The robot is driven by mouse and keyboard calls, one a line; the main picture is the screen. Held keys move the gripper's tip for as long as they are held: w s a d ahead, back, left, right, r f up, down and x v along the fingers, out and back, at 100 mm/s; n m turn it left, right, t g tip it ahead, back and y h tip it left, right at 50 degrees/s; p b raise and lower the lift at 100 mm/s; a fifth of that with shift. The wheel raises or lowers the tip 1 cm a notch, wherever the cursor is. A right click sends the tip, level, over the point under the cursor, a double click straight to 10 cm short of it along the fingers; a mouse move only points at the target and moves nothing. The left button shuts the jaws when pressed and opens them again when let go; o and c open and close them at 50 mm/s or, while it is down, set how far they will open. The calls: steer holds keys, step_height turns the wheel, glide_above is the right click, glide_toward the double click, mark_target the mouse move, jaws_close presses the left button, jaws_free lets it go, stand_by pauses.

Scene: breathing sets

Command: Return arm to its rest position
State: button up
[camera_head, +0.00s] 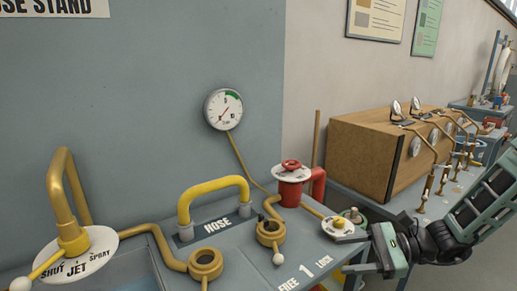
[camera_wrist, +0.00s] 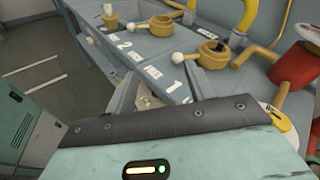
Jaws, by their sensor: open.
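My gripper (camera_head: 364,252) is at the lower right of the head view, at the end of my arm. It is open, with nothing seen between its jaws. It is beside the right end of the grey hose stand (camera_head: 240,262), close to a round white dial plate (camera_head: 338,228) with a brass fitting; whether it touches the stand I cannot tell.
On the stand are a yellow handle (camera_head: 214,188), a red valve (camera_head: 290,190), brass couplings (camera_head: 205,264) and a tall brass lever (camera_head: 62,200). A gauge (camera_head: 223,109) hangs behind. A wooden case (camera_head: 365,145) stands at the right. Open floor (camera_wrist: 40,60) shows left in the wrist view.

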steer(key=s+a+r+n+h, duration=0.2)
steer(key=s+n+h, duration=0.3)
steer(key=s+n, duration=0.2)
steer(key=s+a+r+n+g+h, duration=0.1)
steer(key=s+a+r+n+h, duration=0.2)
steer(key=s+n, duration=0.5)
steer(key=s+a+r+n+g+h, duration=0.1)
steer(key=s+a+r+n+h, duration=0.1)
steer(key=s+n+h, duration=0.4)
steer(key=shift+s+a+r+n+h, duration=0.15)
steer(key=shift+s+r+n+h, duration=0.15)
steer(key=shift+s+r+n, duration=0.75)
steer(key=shift+s+f+n, duration=0.1)
steer(key=shift+f+n, duration=0.2)
steer(key=shift+n, duration=0.15)
